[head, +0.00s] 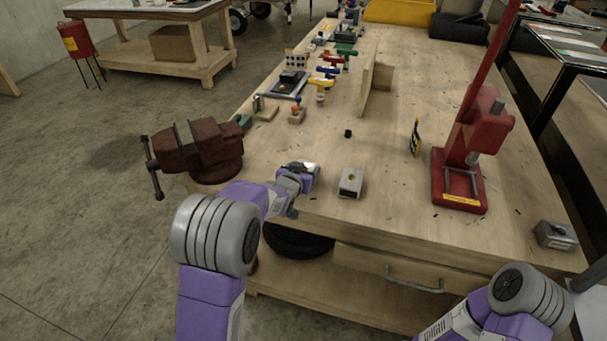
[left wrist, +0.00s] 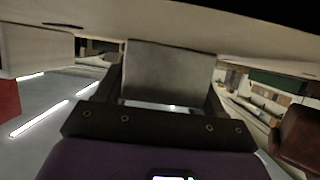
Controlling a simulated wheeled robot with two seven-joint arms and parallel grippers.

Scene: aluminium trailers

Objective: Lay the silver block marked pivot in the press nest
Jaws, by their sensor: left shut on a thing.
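My left gripper (head: 306,175) is low over the near left part of the bench, beside the vise. In the left wrist view its two dark fingers are shut on a plain grey block (left wrist: 165,72); no marking on it can be read. In the head view that block is mostly hidden by the gripper. A silver block with a round hole (head: 350,182) stands on the bench just right of the gripper. Another grey metal block (head: 555,235) lies at the near right corner. The red press (head: 484,128) stands at the right; its nest (head: 462,184) is on the base. My right gripper is out of view.
A dark red vise (head: 200,148) sits at the left bench edge. A small black cylinder (head: 348,133), a yellow-black sign (head: 416,138) and an upright wooden board (head: 368,82) stand farther back. The bench between the holed block and the press is mostly clear.

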